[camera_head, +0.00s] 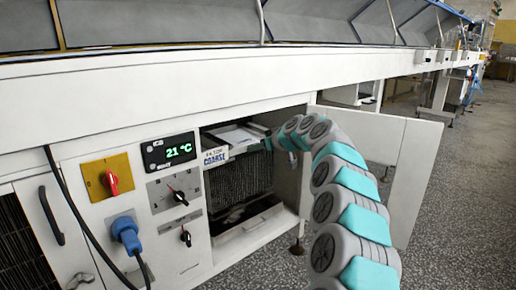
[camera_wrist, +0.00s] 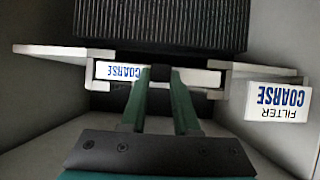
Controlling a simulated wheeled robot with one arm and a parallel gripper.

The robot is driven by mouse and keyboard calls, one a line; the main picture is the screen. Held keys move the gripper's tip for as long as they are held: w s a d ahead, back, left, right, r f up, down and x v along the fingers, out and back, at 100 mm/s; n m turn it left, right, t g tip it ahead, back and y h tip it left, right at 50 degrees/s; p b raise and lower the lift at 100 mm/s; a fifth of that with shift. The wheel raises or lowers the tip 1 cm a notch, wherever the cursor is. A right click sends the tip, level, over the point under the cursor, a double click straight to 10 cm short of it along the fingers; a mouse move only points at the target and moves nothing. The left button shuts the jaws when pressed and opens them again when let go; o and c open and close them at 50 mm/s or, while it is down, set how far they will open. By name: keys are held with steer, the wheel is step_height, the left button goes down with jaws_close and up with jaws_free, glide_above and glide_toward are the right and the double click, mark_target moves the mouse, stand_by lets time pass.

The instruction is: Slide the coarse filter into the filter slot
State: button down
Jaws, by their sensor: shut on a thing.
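The coarse filter (camera_wrist: 203,77) shows in the wrist view as a white front strip with an upside-down blue COARSE label. My gripper (camera_wrist: 160,76) is shut on a dark tab at the middle of this strip. The strip sits between the two pale rail brackets of the filter slot (camera_wrist: 98,57); how deep the filter is in cannot be told. In the head view the slot (camera_head: 250,127) is at the top of the open cabinet bay. There my fingertips are mostly hidden by my arm.
A FILTER COARSE plate (camera_head: 215,158) hangs at the slot's left front, and shows at right in the wrist view (camera_wrist: 278,101). Dark ribbed fins (camera_head: 235,180) fill the bay below the slot. An open white door (camera_head: 410,165) stands right of my arm.

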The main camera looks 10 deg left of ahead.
steer(key=shift+w+a, duration=0.35)
steer(key=shift+a, duration=0.2)
steer(key=c, duration=0.6)
jaws_free()
steer(key=shift+p+v, duration=0.3)
steer(key=shift+v, duration=3.6)
